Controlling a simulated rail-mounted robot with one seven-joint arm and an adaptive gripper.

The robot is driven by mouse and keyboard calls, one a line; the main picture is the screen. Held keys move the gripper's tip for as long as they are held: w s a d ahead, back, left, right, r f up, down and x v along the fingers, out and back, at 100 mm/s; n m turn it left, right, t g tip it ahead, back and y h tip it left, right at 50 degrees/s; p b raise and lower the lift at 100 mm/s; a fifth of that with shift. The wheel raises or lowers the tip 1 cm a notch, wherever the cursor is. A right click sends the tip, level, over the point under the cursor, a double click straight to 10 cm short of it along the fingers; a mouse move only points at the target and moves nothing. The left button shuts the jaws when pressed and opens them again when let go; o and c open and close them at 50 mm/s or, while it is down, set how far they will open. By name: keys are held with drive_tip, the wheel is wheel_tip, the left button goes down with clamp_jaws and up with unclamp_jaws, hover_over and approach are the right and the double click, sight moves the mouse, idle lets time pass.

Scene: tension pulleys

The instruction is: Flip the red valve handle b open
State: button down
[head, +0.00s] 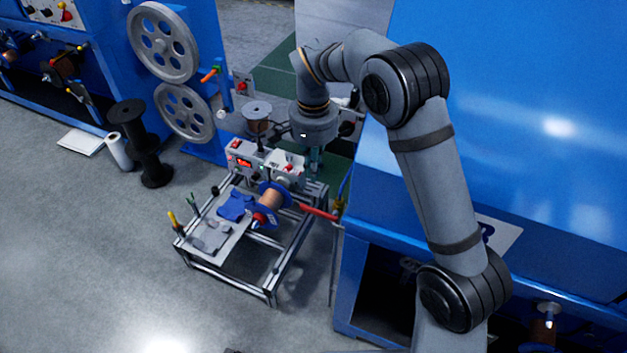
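A shorter orange-red handle (209,75) is beside the large grey pulleys. No label shows which one is b. My gripper (315,163) points down from my wrist, behind the small bench and above and behind the long red handle, apart from it in the picture. It is small and partly hidden, so its fingers cannot be made out. Nothing is seen held in it.
A metal-framed bench (222,262) carries a control box (247,163), a copper spool (270,199) and tools. Two grey pulleys (163,42) (183,112) and black spools (150,165) are at left. A large blue machine (540,130) fills the right. The front-left floor is clear.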

sight(313, 209)
drive_tip(key=shift+w+r, duration=0.2)
drive_tip(key=shift+r, duration=0.25)
drive_tip(key=shift+f, duration=0.1)
wheel_tip(313, 209, down, 14)
drive_tip(key=shift+r+p, duration=0.1)
drive_tip(key=shift+p, duration=0.65)
drive_tip(key=shift+w+a+f+h, duration=0.1)
drive_tip(key=shift+f+h, duration=0.1)
drive_tip(key=shift+h, duration=0.2)
